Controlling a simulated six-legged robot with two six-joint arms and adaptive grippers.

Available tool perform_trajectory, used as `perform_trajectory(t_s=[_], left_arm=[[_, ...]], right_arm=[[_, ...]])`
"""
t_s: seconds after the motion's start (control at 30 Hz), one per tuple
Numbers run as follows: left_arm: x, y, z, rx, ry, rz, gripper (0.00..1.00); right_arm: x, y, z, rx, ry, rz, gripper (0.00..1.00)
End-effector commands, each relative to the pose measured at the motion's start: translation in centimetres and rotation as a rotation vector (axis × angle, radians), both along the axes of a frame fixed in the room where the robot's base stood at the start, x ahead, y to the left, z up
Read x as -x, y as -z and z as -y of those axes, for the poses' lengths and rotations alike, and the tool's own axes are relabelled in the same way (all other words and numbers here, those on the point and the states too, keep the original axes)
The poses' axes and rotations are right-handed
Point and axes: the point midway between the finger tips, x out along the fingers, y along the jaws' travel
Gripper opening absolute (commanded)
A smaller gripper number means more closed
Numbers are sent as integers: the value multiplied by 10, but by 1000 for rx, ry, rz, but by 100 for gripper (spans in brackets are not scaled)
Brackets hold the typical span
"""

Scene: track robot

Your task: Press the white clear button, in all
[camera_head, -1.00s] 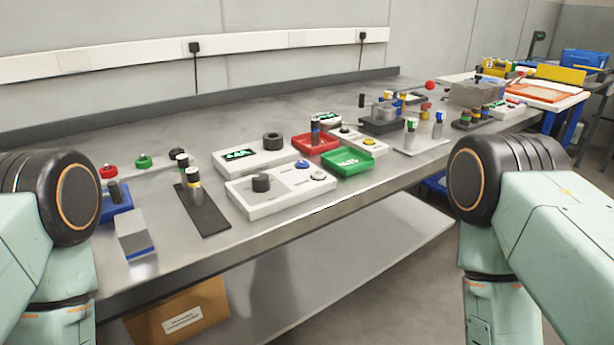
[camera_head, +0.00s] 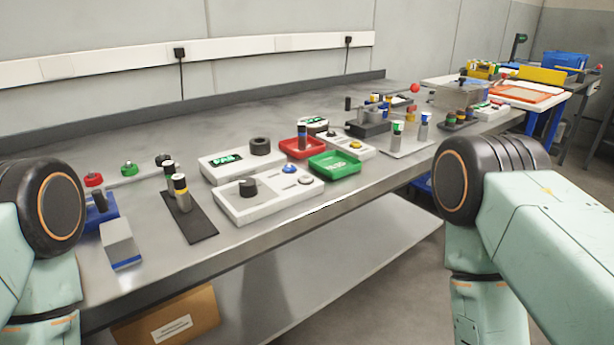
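A white control box (camera_head: 262,207) stands near the front edge of the steel bench. It carries a black knob (camera_head: 248,186), a blue button (camera_head: 290,167) and a pale, white-looking button (camera_head: 306,180) at its right end. Its small labels are too small to read. A second white box (camera_head: 226,170) behind it has a lit green display and a black knob (camera_head: 260,146). Black joints and pale green links of my two arms show at the left and right edges. Both grippers are out of view.
A red tray (camera_head: 287,152) and a green tray (camera_head: 345,170) sit right of the boxes. A black plate (camera_head: 190,222) with upright cylinders and a grey block (camera_head: 118,238) lie left. A smaller white box with a yellow button (camera_head: 355,144) stands behind the green tray.

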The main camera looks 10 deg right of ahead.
Motion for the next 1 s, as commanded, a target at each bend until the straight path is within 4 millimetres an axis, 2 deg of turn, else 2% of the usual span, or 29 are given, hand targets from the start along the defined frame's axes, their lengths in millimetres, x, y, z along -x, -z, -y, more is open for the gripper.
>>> perform_trajectory(t_s=[0.1, 1.0], left_arm=[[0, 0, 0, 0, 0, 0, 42], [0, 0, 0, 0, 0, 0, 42]], right_arm=[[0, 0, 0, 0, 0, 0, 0], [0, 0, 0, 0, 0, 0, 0]])
